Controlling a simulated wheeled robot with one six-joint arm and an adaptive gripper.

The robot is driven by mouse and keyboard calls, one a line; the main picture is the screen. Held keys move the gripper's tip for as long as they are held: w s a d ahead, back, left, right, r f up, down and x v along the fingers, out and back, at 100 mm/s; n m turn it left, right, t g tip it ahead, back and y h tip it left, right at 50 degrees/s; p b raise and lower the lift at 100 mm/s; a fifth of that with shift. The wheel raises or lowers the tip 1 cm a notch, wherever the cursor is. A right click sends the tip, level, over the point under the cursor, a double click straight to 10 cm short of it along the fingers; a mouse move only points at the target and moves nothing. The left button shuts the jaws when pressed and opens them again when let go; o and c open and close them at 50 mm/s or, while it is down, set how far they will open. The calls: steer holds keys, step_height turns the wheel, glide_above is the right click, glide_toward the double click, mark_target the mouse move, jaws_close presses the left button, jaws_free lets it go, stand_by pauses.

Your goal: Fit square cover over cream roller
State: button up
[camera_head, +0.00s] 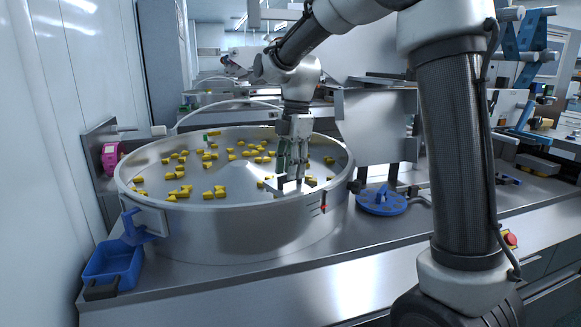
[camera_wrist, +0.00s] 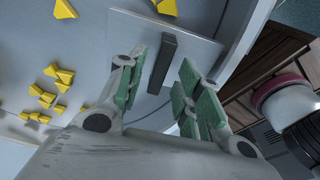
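The square cover (camera_wrist: 203,50) shows in the wrist view as a flat, see-through grey plate with a dark upright bar handle (camera_wrist: 163,62). My gripper (camera_head: 290,181) is over the front right part of the round steel bowl in the head view. Its green-padded fingers stand apart on either side of the handle, with gaps visible, so it is open. I cannot pick out the cream roller with certainty in either view.
The wide steel bowl (camera_head: 235,225) holds many scattered yellow pieces. A blue tray (camera_head: 113,264) stands at its left, and a blue disc (camera_head: 382,203) lies at its right. A pink reel (camera_head: 110,156) is at the left wall. The front counter strip is clear.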

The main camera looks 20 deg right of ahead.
step_height(320, 180, up, 13)
steer(key=d, duration=0.1)
steer(key=shift+w+d, duration=0.2)
steer(key=shift+w, duration=0.05)
steer(key=shift+r, duration=0.1)
stand_by(0.3)
steer(key=m, duration=0.8)
glide_above(294, 183)
steer(key=s, duration=0.1)
step_height(294, 183, down, 4)
steer(key=s+d+f+m, duration=0.2)
steer(key=s+m, duration=0.1)
steer(key=s+d+f+m+t, duration=0.1)
steer(key=s+d+m, duration=0.2)
steer(key=s, duration=0.5)
steer(key=s+d+f+m+t+h, duration=0.1)
steer(key=s+d+m, duration=0.3)
steer(key=s, duration=0.4)
steer(key=s+d+f+m+t, duration=0.2)
steer(key=s+d+f+m, duration=0.1)
steer(key=s, duration=0.5)
steer(key=shift+d+m+t, duration=0.4)
steer(key=shift+d+m, duration=0.1)
steer(key=shift+d, duration=0.2)
